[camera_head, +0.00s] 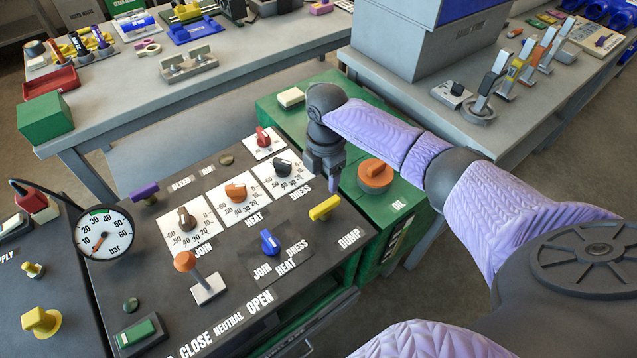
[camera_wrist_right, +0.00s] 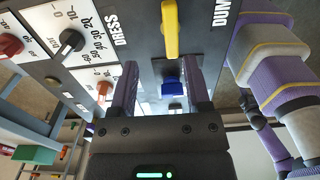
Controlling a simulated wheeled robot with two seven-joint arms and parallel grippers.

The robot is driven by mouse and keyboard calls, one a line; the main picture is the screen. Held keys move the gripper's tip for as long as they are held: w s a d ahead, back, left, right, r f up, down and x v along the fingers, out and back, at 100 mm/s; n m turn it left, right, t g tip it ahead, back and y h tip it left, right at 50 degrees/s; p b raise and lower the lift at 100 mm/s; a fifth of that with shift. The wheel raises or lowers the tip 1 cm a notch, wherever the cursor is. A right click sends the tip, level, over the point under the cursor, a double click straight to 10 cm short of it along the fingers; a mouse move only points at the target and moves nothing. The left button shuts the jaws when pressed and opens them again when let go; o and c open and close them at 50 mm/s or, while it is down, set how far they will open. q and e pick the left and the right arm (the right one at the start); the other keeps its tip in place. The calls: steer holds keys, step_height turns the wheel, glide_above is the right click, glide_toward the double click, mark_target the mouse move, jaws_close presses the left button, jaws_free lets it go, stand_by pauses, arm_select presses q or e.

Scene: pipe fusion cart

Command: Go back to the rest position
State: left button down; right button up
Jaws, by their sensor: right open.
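My right gripper (camera_head: 333,180) hangs above the right edge of the black control panel (camera_head: 225,285), beside the orange oil cap (camera_head: 375,176). In the right wrist view its two fingers (camera_wrist_right: 160,90) are apart with nothing between them. Beyond the fingertips that view shows the yellow dump lever (camera_wrist_right: 170,30) and the blue selector knob (camera_wrist_right: 173,90). In the head view the yellow lever (camera_head: 325,207) lies below the gripper, apart from it. The right arm (camera_head: 420,155) reaches in from the right in its purple sleeve. My left gripper is not in view.
The panel carries dials, an orange-topped lever (camera_head: 185,262) and a green switch (camera_head: 137,333). A pressure gauge (camera_head: 103,234) stands at its left. Behind are a grey workbench (camera_head: 230,58) with tools and a grey cabinet (camera_head: 415,45). A green box (camera_head: 44,119) sits at the bench's near left corner.

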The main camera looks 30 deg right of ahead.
steer(key=shift+d+r, duration=0.25)
steer(key=shift+r, duration=0.75)
steer(key=shift+s, duration=0.1)
